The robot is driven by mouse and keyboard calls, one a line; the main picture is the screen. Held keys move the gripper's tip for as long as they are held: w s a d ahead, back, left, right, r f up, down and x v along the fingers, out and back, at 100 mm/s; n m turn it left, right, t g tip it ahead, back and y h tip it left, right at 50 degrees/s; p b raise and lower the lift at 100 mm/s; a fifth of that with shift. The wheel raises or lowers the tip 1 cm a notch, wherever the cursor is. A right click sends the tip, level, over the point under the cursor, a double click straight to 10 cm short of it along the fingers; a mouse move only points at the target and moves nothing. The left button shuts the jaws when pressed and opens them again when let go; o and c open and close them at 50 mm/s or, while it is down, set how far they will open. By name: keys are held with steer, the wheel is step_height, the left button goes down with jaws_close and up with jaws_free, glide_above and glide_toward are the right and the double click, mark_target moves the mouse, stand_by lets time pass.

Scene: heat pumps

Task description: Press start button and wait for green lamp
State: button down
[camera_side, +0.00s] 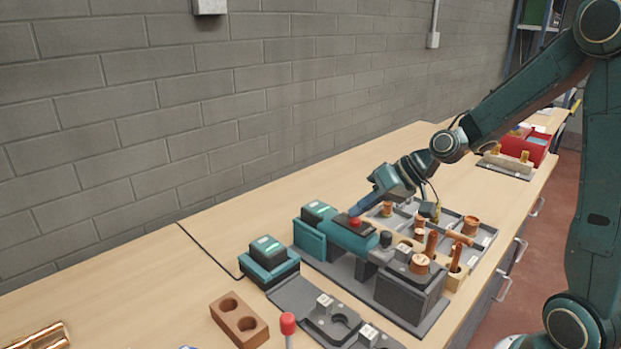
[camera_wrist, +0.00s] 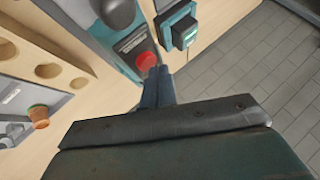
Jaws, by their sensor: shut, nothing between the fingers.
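The red start button (camera_side: 355,222) sits on the teal and grey press station (camera_side: 345,238). In the wrist view the button (camera_wrist: 146,61) is a round red cap beside a dark label plate on the station. My gripper (camera_side: 360,209) is shut and empty, with its blue fingers pointing down at the button. In the wrist view the fingertips (camera_wrist: 158,72) lie right next to the button; I cannot tell whether they touch it. I cannot make out a separate green lamp.
Another teal box with a display (camera_side: 268,250) stands on the left. A grey tray with copper fittings (camera_side: 470,226) lies to the right. A brown block with two holes (camera_side: 239,318) and a red-capped handle (camera_side: 288,323) are in front. The bench at back left is clear.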

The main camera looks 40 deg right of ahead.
mark_target(361, 225)
steer(key=shift+f, duration=0.45)
stand_by(0.9)
steer(key=shift+r, duration=0.85)
steer(key=shift+r, duration=0.1)
steer(key=shift+r, duration=2.45)
steer(key=shift+s, duration=0.1)
